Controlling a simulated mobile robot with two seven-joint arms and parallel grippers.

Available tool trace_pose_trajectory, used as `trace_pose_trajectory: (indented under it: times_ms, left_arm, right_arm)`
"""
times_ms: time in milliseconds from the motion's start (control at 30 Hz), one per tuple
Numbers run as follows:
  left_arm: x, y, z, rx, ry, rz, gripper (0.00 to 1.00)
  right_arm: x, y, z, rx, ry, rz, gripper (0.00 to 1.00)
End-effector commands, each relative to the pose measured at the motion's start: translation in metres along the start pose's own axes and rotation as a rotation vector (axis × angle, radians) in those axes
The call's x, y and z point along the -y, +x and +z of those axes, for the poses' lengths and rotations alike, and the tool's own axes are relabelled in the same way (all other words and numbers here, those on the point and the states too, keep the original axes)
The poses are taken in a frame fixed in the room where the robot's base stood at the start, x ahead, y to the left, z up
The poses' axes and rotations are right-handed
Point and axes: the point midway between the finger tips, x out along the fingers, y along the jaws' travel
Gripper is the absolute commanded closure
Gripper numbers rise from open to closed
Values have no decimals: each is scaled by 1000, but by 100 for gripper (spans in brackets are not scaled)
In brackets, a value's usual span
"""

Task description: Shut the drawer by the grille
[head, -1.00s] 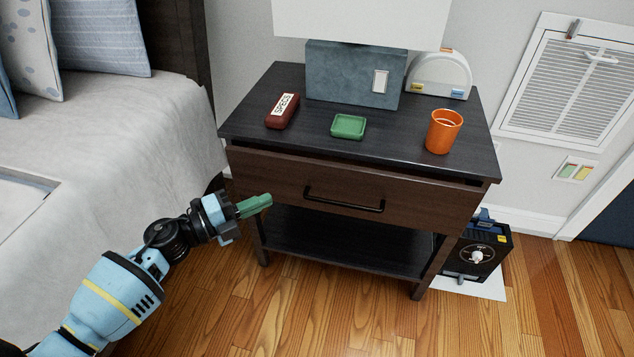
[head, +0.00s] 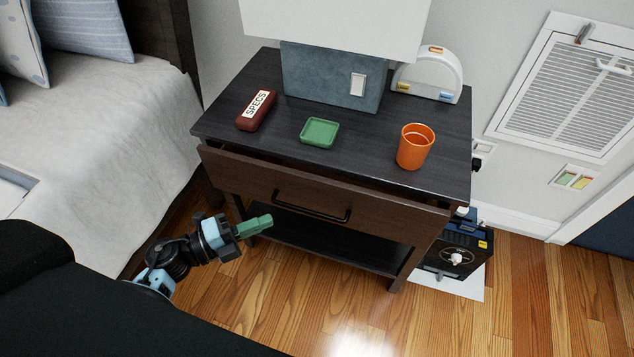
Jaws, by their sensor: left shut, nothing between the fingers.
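The nightstand's drawer (head: 356,199) has a dark wood front with a black bar handle (head: 311,206). It stands a little open, with a dark gap showing between its top edge and the nightstand top (head: 361,150). The grille (head: 566,88) is a white louvred panel on the wall to the right. My left gripper (head: 268,221) has green fingers, shut and empty. In the picture it sits just below and left of the handle, in front of the drawer's lower edge; I cannot tell if it touches. My right gripper is not in view.
On the nightstand stand a red specs case (head: 256,110), a green tray (head: 320,132), an orange cup (head: 415,147), a lamp (head: 331,78) and a white arched object (head: 428,75). A black box (head: 458,250) is at the right. The bed (head: 95,130) is left.

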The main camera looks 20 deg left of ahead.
Motion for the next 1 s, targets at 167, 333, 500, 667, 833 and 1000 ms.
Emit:
trace_pose_trajectory:
  times_ms: [167,333,500,667,833,1000]
  left_arm:
    - [1,7,0,0,0,-3,100]
    - [2,31,0,-1,-1,-6,100]
    - [2,62,1,1,-1,-6,100]
    - [1,93,0,0,-2,-6,100]
    - [0,114,13,1,-1,-3,100]
    - [0,125,24,0,-1,-1,100]
  right_arm:
    - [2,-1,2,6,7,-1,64]
    - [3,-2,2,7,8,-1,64]
    - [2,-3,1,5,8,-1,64]
    - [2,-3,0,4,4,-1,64]
    - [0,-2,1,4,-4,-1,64]
    - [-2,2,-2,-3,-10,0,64]
